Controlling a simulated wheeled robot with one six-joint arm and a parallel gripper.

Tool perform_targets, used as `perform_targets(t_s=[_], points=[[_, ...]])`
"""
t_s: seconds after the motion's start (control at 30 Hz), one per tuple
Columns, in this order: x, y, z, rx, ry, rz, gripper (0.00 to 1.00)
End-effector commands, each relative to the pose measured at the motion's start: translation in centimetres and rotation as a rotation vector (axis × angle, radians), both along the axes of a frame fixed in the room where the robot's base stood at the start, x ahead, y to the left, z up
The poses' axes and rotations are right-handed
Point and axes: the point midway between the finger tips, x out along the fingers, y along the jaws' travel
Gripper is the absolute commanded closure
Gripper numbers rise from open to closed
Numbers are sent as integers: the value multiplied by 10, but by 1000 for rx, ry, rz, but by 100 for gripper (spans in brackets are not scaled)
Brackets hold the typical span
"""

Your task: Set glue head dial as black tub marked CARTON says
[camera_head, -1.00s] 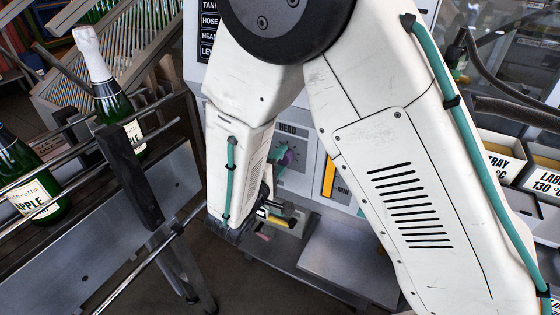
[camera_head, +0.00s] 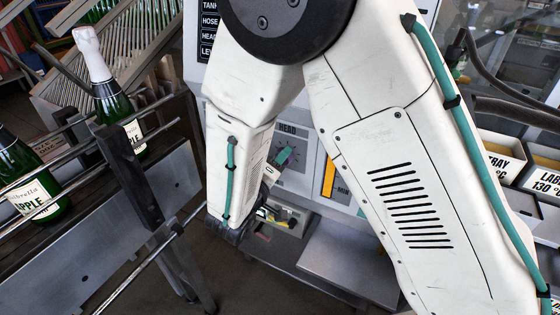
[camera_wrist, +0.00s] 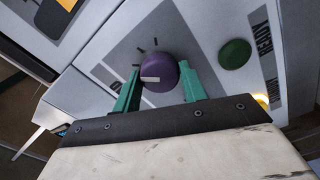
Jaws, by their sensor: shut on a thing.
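The glue head dial is a purple knob (camera_wrist: 159,74) on a dark grey plate with short tick marks, in the wrist view. A pale pointer mark on it points left in that view. My gripper (camera_wrist: 160,86) has its two green fingers on either side of the knob and is shut on it. In the head view, one green finger of my gripper (camera_head: 284,157) shows against the dial plate (camera_head: 292,172) under the word HEAD. The knob itself is hidden there. No tub marked CARTON can be read in view.
A green round button (camera_wrist: 234,53) sits beside the dial. Two labelled tubs stand at the right, one nearer (camera_head: 542,184) and one behind (camera_head: 500,163), their labels partly cut or hidden. Bottles (camera_head: 113,97) stand on the railed conveyor at left. A grey shelf (camera_head: 345,262) juts out below.

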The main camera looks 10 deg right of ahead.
Motion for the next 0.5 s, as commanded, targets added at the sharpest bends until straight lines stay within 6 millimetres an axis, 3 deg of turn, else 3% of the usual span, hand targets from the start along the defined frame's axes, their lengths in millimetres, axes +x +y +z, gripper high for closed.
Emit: perform_targets(t_s=[0.23,0.27,0.3,0.33,0.5], points=[[-1,-1,-2,-2,6,-2,81],[-1,-1,-2,-2,6,-2,52],[-1,-1,-2,-2,6,-2,41],[-1,-1,-1,-2,5,-1,36],[-1,-1,-1,-2,4,-1,36]])
